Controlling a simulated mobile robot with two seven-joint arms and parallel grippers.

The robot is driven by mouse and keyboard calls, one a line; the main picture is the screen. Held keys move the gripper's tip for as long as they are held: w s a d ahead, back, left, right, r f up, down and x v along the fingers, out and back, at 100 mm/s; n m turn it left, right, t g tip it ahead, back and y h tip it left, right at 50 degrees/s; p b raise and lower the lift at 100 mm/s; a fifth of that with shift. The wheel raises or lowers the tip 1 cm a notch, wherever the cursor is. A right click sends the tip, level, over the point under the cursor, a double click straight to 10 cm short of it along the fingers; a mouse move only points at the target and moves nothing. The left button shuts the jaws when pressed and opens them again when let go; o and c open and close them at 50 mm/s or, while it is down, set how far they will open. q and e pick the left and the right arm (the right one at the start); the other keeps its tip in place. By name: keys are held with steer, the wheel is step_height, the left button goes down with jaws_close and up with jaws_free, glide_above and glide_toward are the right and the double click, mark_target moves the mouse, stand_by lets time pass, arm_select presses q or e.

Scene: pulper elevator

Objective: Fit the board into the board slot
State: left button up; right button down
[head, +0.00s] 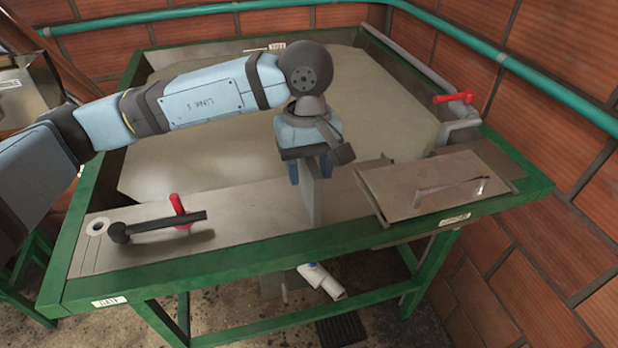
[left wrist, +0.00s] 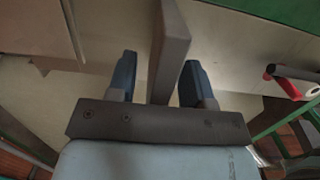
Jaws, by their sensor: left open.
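The board (head: 313,195) is a grey, thin upright plate at the middle of the metal deck along the tank's front. Its lower end meets the deck near the green front rail. I cannot tell whether it sits in the board slot, which I cannot make out. My left gripper (head: 306,172) points down over the board's upper part. In the left wrist view the board (left wrist: 169,50) stands between the two open blue fingers (left wrist: 157,80), with a visible gap on each side. The board's hidden upper part lies under the gripper. My right gripper is not in view.
A green-framed tank (head: 300,244) holds murky liquid (head: 220,110). A hinged metal plate with a handle (head: 437,185) lies right of the board. A black lever (head: 160,226) and red handle (head: 180,209) are left. A red valve (head: 453,97) and brick walls stand beyond.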

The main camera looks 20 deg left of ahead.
arm_select(q)
steer(key=shift+c, duration=0.5)
jaws_close()
steer(key=shift+r, duration=0.1)
